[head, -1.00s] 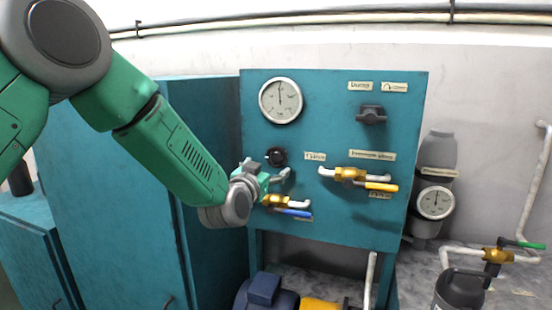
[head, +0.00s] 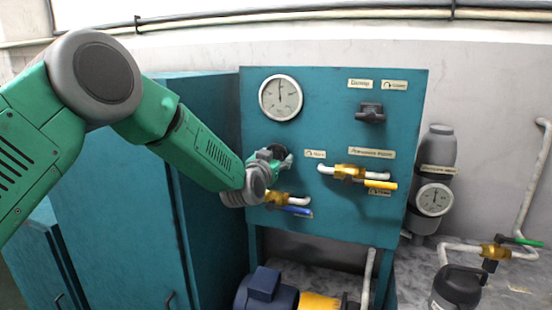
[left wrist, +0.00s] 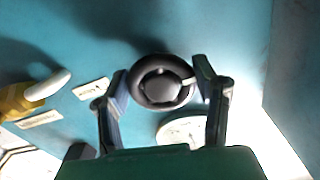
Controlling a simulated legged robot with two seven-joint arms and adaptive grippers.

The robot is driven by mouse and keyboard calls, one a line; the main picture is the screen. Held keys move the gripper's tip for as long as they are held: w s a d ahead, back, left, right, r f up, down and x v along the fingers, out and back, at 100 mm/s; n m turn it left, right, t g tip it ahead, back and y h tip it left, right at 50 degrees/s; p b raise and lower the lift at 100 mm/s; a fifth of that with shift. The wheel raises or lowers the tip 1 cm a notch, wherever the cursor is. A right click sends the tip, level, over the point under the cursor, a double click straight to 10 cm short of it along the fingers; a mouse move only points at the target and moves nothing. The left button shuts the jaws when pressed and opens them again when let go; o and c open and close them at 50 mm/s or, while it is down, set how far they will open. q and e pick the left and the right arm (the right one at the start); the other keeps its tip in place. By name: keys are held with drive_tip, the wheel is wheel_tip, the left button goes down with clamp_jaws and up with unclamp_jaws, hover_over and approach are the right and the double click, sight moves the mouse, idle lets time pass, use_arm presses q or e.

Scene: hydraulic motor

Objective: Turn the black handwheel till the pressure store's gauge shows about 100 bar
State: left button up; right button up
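The black handwheel (left wrist: 163,82) sits on the teal panel. In the left wrist view it lies between the two fingers of my left gripper (left wrist: 165,84), which stand on either side of it, spread about as wide as the wheel. Whether they touch its rim is hard to tell. In the head view my left gripper (head: 274,162) is at the panel and hides most of the wheel. The grey pressure store (head: 438,150) stands right of the panel. Its round gauge (head: 434,200) is too small to read. My right gripper is not in view.
A larger gauge (head: 281,98) is on the panel above the wheel, its needle about upright. A blue-handled valve (head: 280,199) is just below my gripper. A yellow-handled valve (head: 350,172) and a black knob (head: 370,113) are further right. A teal cabinet (head: 120,200) stands left.

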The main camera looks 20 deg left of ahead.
use_arm(q)
drive_tip(key=shift+m, duration=0.5)
drive_tip(key=o, duration=1.2)
drive_tip(key=shift+s, duration=0.15)
drive_tip(key=s, duration=1.1)
drive_tip(key=shift+s+a+f, duration=0.1)
drive_tip(key=shift+s+a, duration=0.1)
drive_tip(key=shift+s, duration=0.15)
